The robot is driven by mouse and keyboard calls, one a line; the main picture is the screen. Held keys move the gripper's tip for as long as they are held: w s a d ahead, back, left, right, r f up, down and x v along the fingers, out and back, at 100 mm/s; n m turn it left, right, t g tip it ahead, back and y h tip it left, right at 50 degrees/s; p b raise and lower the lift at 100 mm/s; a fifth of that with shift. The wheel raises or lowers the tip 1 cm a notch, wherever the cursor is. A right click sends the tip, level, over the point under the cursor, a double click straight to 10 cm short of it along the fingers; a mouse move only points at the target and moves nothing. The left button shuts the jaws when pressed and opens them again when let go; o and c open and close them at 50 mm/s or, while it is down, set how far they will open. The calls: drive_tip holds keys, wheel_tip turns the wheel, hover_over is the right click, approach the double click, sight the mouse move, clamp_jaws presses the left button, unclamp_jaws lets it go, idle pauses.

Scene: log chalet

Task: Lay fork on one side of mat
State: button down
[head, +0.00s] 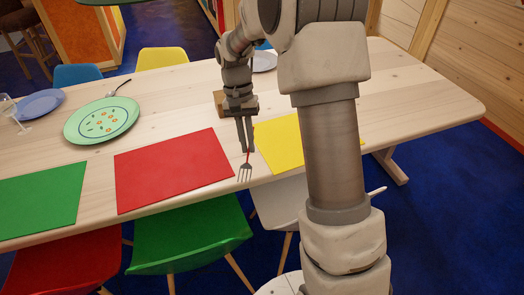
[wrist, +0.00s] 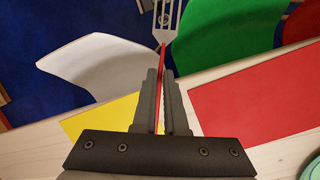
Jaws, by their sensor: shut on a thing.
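My gripper (head: 246,148) points down and is shut on the red handle of a fork (head: 245,172) with metal tines. The fork hangs over the table's front edge, between the red mat (head: 175,170) and the yellow mat (head: 275,140). In the wrist view, the fork (wrist: 166,22) points away from between the fingers (wrist: 162,75), with its tines past the table edge. There the yellow mat (wrist: 95,120) is to the left and the red mat (wrist: 262,95) to the right. My arm hides part of the yellow mat. A green mat (head: 40,205) lies farther left.
A green plate (head: 82,128) with a fork (head: 120,88) at its rim stands behind the red mat. A blue plate (head: 40,103) and a glass (head: 10,110) are at far left. Green (head: 190,235) and white (head: 280,200) chairs stand at the front edge. Bare wood separates the mats.

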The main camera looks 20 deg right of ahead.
drive_tip(key=w+d+f+m+t+y+b, duration=0.2)
drive_tip(key=d+f+m+y+b, duration=0.3)
drive_tip(key=m, duration=0.9)
drive_tip(key=m+t+h+b, duration=0.3)
drive_tip(key=m+t, duration=0.1)
drive_tip(key=m, duration=1.2)
hover_over(264, 149)
drive_tip(key=s, duration=0.1)
drive_tip(key=f, duration=1.1)
drive_tip(key=shift+d, duration=0.3)
drive_tip(key=shift+f+b, duration=0.55)
drive_tip(key=shift+f, duration=1.45)
drive_tip(key=shift+f, duration=0.2)
drive_tip(key=c, duration=1)
unclamp_jaws()
drive_tip(key=shift+o, duration=0.2)
